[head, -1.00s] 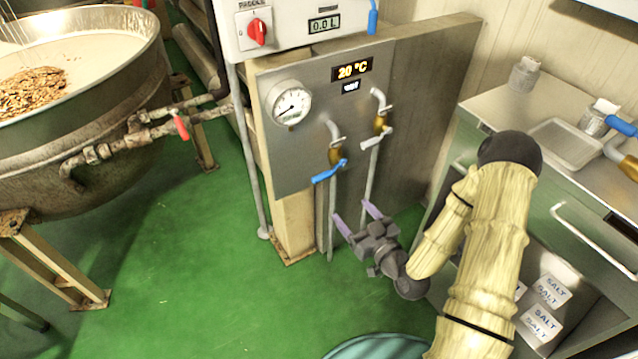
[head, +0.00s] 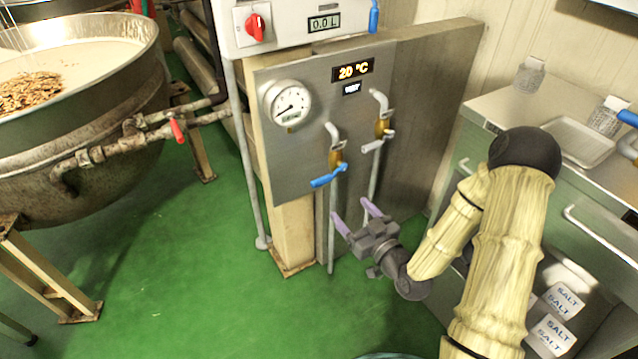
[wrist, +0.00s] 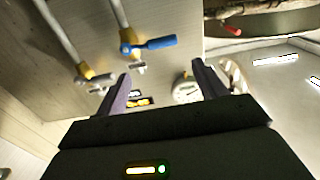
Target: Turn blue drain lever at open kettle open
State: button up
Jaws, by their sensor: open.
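A blue lever (head: 329,176) sits on the brass valve of the left pipe on the steel panel, slanting down to the left. It also shows in the wrist view (wrist: 155,43), above and between the fingers. My gripper (head: 358,214) is open and empty, below and slightly right of this lever in the head view, apart from it. The open kettle (head: 100,110) stands at the left, holding pale liquid and brown pieces. The lever on its outlet pipe is red (head: 177,130). Which blue lever is the drain lever, I cannot tell.
The panel (head: 290,160) carries a round gauge (head: 289,103) and a 20 °C display. A grey-handled valve (head: 382,137) is right of the blue one. Another blue handle (head: 374,15) is above. A steel cabinet (head: 490,106) stands right. The green floor (head: 190,270) is clear.

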aim_at(324, 183)
jog(key=shift+w+a+f+b, duration=0.2)
jog(key=shift+w+a+b, duration=0.2)
jog(key=shift+b, duration=1.6)
jog(key=b+x, duration=0.3)
jog(key=x, duration=1.1)
jog(key=shift+w+a+r, duration=0.2)
jog(key=shift+w+a, duration=0.05)
jog(key=c, duration=1.4)
